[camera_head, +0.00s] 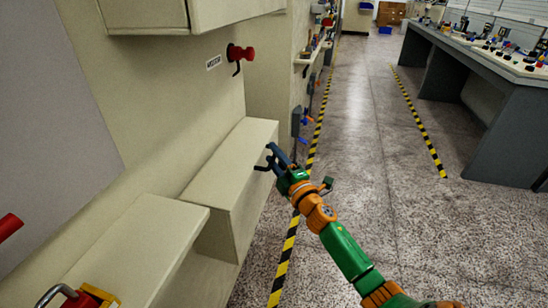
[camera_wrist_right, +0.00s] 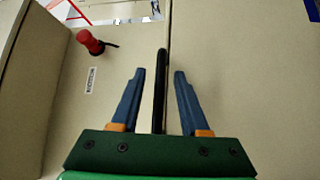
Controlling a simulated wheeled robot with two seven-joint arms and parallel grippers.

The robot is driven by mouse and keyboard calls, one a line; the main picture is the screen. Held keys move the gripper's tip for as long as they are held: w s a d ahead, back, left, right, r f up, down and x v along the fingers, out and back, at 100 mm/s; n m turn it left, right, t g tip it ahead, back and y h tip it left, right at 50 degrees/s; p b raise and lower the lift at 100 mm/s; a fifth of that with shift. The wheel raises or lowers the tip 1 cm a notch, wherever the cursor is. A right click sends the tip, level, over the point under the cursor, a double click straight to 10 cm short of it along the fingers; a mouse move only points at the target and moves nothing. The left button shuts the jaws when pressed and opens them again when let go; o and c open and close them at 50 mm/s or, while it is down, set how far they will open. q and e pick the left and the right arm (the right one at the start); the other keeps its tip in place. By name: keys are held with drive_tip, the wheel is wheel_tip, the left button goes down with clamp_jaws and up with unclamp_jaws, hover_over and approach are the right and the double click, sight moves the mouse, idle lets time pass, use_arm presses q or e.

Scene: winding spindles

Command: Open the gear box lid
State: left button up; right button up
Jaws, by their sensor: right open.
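The beige machine (camera_head: 150,90) fills the left of the head view, with two box-like parts jutting out low down. I cannot tell for certain which panel is the gear box lid. My right gripper (camera_head: 270,158) is by the right edge of the farther beige box (camera_head: 222,165). In the right wrist view my right gripper (camera_wrist_right: 158,75) is open, its two blue fingers apart. A black upright bar (camera_wrist_right: 160,90) shows between them, not gripped; whether it lies between the jaws or beyond them is unclear. My left gripper is not in view.
A red knob (camera_head: 241,52) with a black lever and a small label sticks out of the machine; the knob also shows in the wrist view (camera_wrist_right: 90,41). A red and yellow part (camera_head: 90,297) is at bottom left. The aisle floor (camera_head: 365,140) is clear. A workbench (camera_head: 480,70) stands right.

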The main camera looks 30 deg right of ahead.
clamp_jaws()
idle(1.4)
